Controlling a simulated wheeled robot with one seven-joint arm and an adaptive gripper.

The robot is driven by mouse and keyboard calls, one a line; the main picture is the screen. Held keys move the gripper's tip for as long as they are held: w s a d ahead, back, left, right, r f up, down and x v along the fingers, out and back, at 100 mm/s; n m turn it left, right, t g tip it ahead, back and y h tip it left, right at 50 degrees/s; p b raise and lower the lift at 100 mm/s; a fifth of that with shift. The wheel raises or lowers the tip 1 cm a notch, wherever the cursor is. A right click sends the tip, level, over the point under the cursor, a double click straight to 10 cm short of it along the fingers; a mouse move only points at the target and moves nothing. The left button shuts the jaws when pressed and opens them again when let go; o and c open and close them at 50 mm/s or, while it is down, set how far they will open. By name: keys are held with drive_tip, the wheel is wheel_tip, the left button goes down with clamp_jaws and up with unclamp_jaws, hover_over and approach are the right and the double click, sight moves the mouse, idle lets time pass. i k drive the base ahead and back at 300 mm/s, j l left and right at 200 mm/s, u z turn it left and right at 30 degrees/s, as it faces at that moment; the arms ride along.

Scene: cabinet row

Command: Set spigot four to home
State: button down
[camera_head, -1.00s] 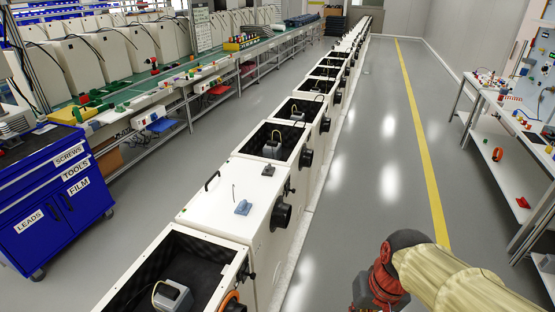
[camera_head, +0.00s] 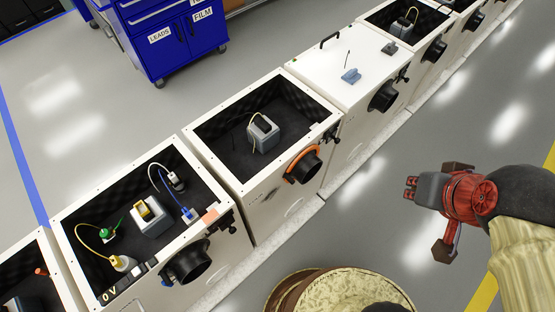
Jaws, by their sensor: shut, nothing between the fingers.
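The cabinets carry black round side ports and small black taps at their upper corners. I cannot tell which fitting is spigot four, and no number for it is readable. One black port (camera_head: 187,262) is on the front-left cabinet, with a black tap (camera_head: 227,222) by the corner. The middle cabinet has a port with an orange ring (camera_head: 303,166) and a tap (camera_head: 331,135). The closed cabinet has a black port (camera_head: 384,96) and a tap (camera_head: 403,74). My gripper (camera_head: 411,188) is shut and empty, over the floor right of the row, apart from every cabinet.
Open cabinets hold grey boxes (camera_head: 263,133) and leads with coloured plugs (camera_head: 121,263). A blue drawer cart (camera_head: 172,40) stands behind.

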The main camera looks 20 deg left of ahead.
sight(305, 169)
drive_tip(key=i+j+u, duration=0.1)
drive_tip(key=u, duration=0.85)
